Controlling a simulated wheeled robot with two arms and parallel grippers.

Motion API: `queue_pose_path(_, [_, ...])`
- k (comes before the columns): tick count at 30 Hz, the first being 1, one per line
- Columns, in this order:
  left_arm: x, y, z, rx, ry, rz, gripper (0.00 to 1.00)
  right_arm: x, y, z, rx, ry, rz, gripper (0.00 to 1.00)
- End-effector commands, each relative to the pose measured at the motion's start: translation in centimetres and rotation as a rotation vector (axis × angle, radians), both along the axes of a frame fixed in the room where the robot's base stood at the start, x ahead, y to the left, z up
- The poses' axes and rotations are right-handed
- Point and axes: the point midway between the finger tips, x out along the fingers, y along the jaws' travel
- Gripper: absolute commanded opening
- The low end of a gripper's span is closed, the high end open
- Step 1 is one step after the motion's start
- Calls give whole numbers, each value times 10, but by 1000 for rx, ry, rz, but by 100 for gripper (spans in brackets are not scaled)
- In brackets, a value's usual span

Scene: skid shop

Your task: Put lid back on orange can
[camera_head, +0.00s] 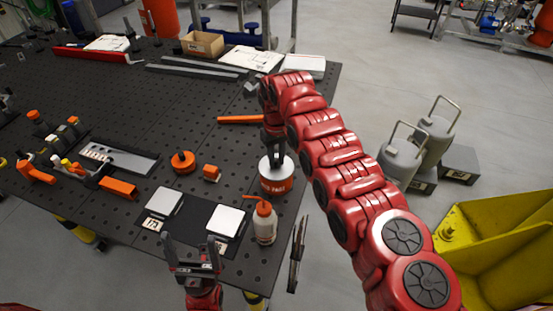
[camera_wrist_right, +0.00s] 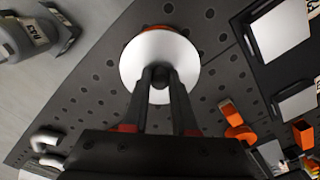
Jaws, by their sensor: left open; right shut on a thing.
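The orange can (camera_head: 277,185) stands on the black perforated table near its right edge. A white round lid (camera_wrist_right: 130,65) with a small knob is over the can's top, and only a sliver of the orange can (camera_wrist_right: 192,33) shows past it in the right wrist view. My right gripper (camera_wrist_right: 160,82) is shut on the lid's knob from above. I cannot tell whether the lid is fully seated on the rim. My left gripper (camera_head: 193,256) is open and empty at the table's front edge, left of and nearer than the can.
A white bottle with an orange nozzle (camera_head: 264,224) stands just in front of the can. Two pale square plates (camera_head: 165,202) (camera_head: 226,222) lie on a dark mat to the left. Orange parts (camera_head: 183,162) (camera_head: 212,173) lie further left. The table's right edge is close.

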Motion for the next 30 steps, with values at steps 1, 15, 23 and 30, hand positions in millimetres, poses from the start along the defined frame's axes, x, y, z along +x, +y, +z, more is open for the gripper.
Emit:
queue_pose_path(1, [0, 0, 0, 0, 0, 0, 89, 0, 0, 0, 0, -1, 0, 0])
queue_pose_path(15, [0, 0, 0, 0, 0, 0, 89, 0, 0, 0, 0, -1, 0, 61])
queue_pose_path(23, [0, 0, 0, 0, 0, 0, 89, 0, 0, 0, 0, -1, 0, 74])
queue_pose_path(30, [0, 0, 0, 0, 0, 0, 89, 0, 0, 0, 0, -1, 0, 91])
